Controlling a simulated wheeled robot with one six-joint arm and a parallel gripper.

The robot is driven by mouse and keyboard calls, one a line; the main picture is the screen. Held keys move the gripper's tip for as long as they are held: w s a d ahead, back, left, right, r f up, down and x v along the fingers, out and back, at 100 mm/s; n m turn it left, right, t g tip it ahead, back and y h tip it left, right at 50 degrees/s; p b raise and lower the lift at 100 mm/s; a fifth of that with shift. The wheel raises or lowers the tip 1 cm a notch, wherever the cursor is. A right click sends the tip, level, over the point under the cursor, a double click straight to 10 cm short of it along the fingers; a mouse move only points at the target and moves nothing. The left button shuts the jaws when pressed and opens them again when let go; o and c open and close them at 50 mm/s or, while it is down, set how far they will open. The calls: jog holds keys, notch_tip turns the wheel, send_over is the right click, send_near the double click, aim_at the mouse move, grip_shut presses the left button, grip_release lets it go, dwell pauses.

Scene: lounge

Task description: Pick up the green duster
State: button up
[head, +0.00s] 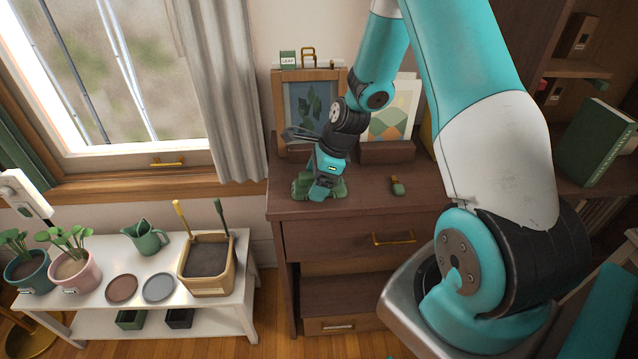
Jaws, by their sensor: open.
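The green duster (303,185) looks like a soft, lumpy green shape on the top of the brown wooden cabinet (290,206), near its left front. My gripper (321,190) points down right over it, and green shows on both sides of the fingers. The gripper is open. The fingers hide the middle of the duster, so I cannot tell whether they touch it.
A small green item (398,187) lies to the right on the cabinet top. Behind stand a framed leaf picture (308,104) and a patterned card (392,112). A white plant bench (215,310) stands left, below the window.

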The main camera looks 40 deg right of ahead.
jog(key=shift+f, duration=0.35)
dwell(0.6)
jog(key=c, duration=1)
jog(key=shift+c, duration=0.2)
notch_tip(320, 180, up, 20)
jog(key=p, duration=0.1)
jog(key=shift+r, duration=0.25)
